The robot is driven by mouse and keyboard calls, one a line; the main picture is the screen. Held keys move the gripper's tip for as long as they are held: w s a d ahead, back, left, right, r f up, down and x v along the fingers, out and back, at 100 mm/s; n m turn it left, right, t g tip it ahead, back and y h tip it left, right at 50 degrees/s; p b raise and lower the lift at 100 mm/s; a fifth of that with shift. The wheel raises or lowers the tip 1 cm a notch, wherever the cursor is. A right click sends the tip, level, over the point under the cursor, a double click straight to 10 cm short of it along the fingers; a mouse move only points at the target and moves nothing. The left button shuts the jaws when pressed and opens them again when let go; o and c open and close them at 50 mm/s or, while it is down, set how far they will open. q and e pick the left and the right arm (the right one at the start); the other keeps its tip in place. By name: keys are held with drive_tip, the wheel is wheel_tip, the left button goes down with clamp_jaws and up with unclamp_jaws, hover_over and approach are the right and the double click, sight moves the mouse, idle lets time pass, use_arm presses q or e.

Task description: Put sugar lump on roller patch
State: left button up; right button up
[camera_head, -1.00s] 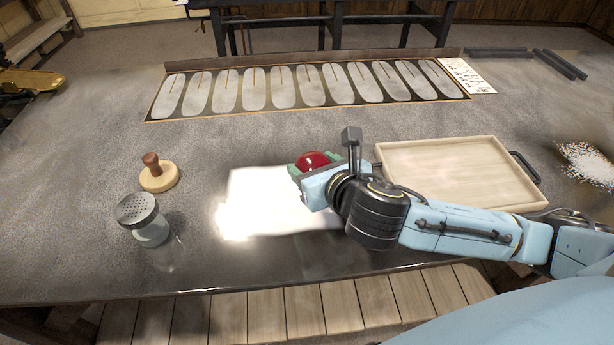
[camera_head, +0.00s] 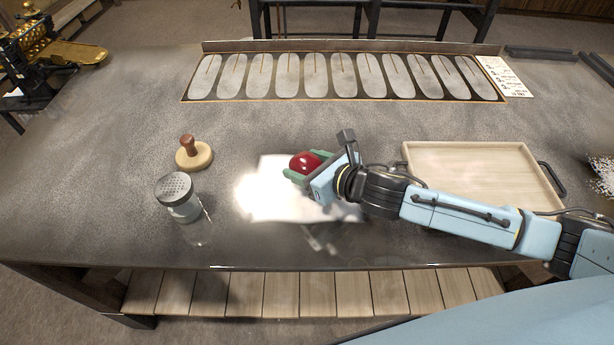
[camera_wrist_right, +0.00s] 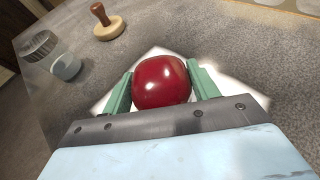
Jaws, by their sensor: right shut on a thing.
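The sugar lump appears as a glossy dark red rounded lump (camera_head: 305,164). My right gripper (camera_head: 308,172) is shut on it, with green fingers on either side. The right wrist view shows the lump (camera_wrist_right: 160,82) between the two fingers. Lump and gripper are over a bright white patch (camera_head: 265,200) on the table, which I take for the roller patch. The patch also shows behind the fingers in the right wrist view (camera_wrist_right: 112,86). The gripper and arm hide part of it. I cannot tell the lump's height above it. My left gripper is not in view.
A glass shaker (camera_head: 180,203) and a wooden-handled stamp (camera_head: 193,155) stand left of the patch. A wooden tray (camera_head: 480,175) lies right, behind my arm. A dark panel with pale ovals (camera_head: 340,78) lies at the back. A gold machine (camera_head: 45,50) is far left.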

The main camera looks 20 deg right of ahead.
drive_tip(key=shift+f, duration=1.7)
drive_tip(key=shift+f+b, duration=0.1)
drive_tip(key=shift+b, duration=0.2)
drive_tip(key=o, duration=1.1)
drive_tip(key=v, duration=1.2)
